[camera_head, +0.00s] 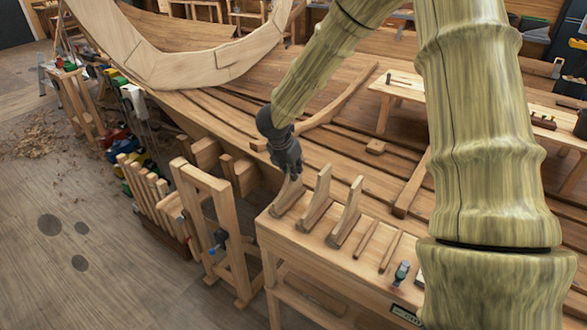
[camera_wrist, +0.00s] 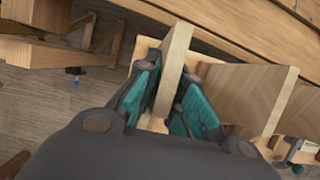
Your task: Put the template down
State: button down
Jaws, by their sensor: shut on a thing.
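The template, a pale wooden piece (camera_head: 287,197), is upright at the left end of the small bench (camera_head: 345,262). My gripper (camera_head: 290,170) is above it, shut on its upper part. In the wrist view the template (camera_wrist: 176,62) is a thin board between the teal pads of my gripper (camera_wrist: 170,95). Its foot looks on or very near the bench top; I cannot tell whether it touches.
Two similar wooden pieces (camera_head: 316,203) (camera_head: 347,215) stand just right of the template. Thin sticks (camera_head: 366,239) and a small green-handled tool (camera_head: 401,273) lie farther right. A wooden frame (camera_head: 215,220) stands left of the bench, and the planked hull (camera_head: 235,110) is behind.

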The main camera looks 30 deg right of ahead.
aim_at(285, 193)
jog(key=shift+f, duration=0.1)
jog(key=c, duration=1.5)
grip_release()
jog(key=b+v, duration=0.3)
jog(key=v, duration=0.9)
jog(key=shift+b, duration=0.35)
